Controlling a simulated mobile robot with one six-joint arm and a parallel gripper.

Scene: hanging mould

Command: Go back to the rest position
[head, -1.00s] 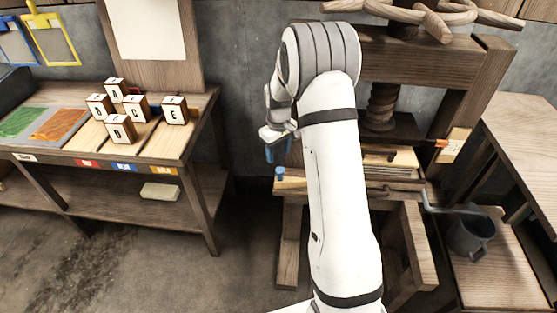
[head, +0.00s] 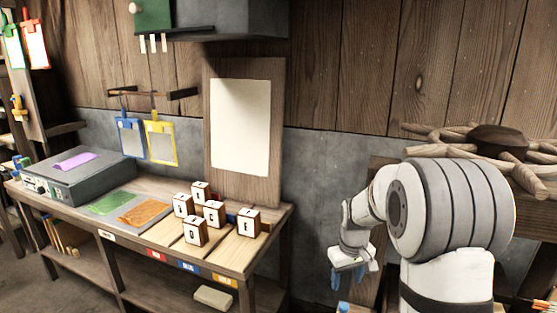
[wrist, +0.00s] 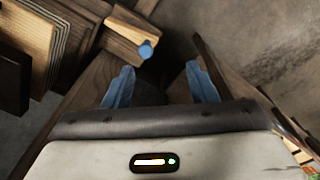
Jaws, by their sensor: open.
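My gripper (head: 350,277) is at the right of the head view, in front of the grey wall and to the right of the wooden bench (head: 262,262). In the wrist view its two blue fingers (wrist: 160,88) are spread apart with nothing between them. A small blue knob (wrist: 146,50) on a wooden piece (wrist: 124,36) lies beyond the fingertips and apart from them. The top of this blue knob also shows at the bottom of the head view (head: 343,307).
Lettered blocks (head: 213,212) stand on the bench, with green (head: 110,203) and orange (head: 145,213) patches beside them. A grey box (head: 77,177) stands at its left end. A wooden press with a spoked wheel (head: 500,140) is at the right. Blue (head: 131,138) and yellow (head: 160,142) tags hang on the wall.

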